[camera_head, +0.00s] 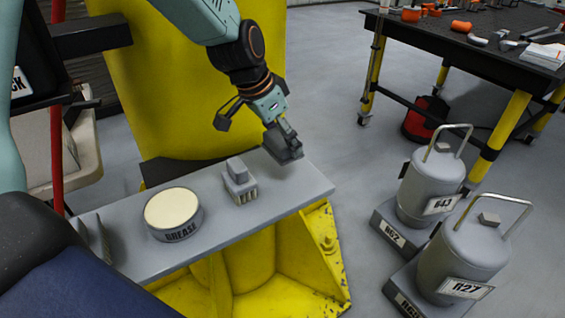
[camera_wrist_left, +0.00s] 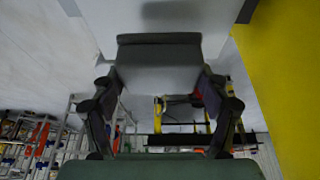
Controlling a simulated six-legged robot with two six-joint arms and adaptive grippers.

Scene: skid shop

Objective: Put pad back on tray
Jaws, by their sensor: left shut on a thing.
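The tray (camera_head: 225,220) is a long grey shelf on a yellow bracket, in the middle of the head view. My left gripper (camera_head: 281,136) points down over its far right end and is shut on a dark grey pad (camera_head: 288,152). The pad is at or just above the shelf's far edge; I cannot tell if it touches. In the left wrist view the pad (camera_wrist_left: 160,75) sits between the two fingers of my left gripper (camera_wrist_left: 160,92). My right gripper is not in view.
A grease tin (camera_head: 173,213) and a grey brush-like block (camera_head: 238,181) stand on the shelf. A yellow column (camera_head: 165,90) rises behind it. Two grey canisters (camera_head: 433,185) (camera_head: 462,262) stand at right. A dark workbench (camera_head: 440,50) is behind.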

